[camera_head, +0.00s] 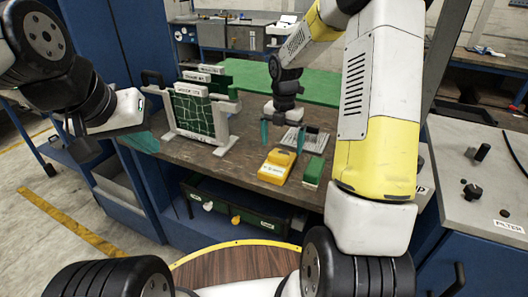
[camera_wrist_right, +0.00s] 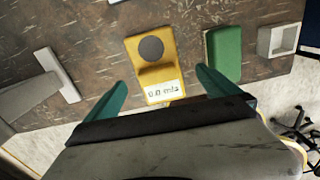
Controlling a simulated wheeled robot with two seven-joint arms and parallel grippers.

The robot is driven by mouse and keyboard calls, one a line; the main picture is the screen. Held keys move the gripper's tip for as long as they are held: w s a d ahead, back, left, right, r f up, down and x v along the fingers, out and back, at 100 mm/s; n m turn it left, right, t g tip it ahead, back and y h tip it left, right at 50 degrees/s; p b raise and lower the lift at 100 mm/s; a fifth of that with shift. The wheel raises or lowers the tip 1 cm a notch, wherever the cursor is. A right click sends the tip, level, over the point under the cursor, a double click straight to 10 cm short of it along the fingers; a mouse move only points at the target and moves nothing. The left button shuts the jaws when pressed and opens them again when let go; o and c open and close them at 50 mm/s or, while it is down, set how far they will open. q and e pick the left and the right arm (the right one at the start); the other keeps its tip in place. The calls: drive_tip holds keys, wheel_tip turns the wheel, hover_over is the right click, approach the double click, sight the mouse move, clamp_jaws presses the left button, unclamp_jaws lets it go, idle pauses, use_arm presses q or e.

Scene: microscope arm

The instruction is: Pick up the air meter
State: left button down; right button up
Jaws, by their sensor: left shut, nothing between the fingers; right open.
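The air meter is a yellow device (camera_head: 277,165) lying on the brown workbench. In the right wrist view the air meter (camera_wrist_right: 152,70) shows a round dark disc and a white display reading about 0.0 m/s. My right gripper (camera_head: 282,136) is open, pointing down above and behind the meter in the head view. In the wrist view its teal fingers (camera_wrist_right: 161,82) appear on either side of the meter's display end, with nothing held. Whether they are level with the meter cannot be told. My left gripper (camera_head: 142,141) is shut and empty at the bench's left end.
A green block (camera_head: 313,171) lies close to the right of the meter. A rack with green-netted panels (camera_head: 194,112) stands to the left. A grey keyboard-like item (camera_head: 306,139) lies behind the meter. The bench (camera_head: 238,166) has clear room left of the meter.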

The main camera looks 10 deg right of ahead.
sight(278, 162)
drive_tip(key=shift+w+f, duration=0.15)
drive_tip(key=shift+f, duration=0.3)
drive_tip(key=f, duration=0.5)
drive_tip(key=a+f, duration=0.1)
drive_tip(key=f, duration=0.1)
drive_tip(key=shift+s+f, duration=0.2)
drive_tip(key=shift+s, duration=0.05)
drive_tip(key=c, duration=1.6)
drive_tip(key=shift+r, duration=0.1)
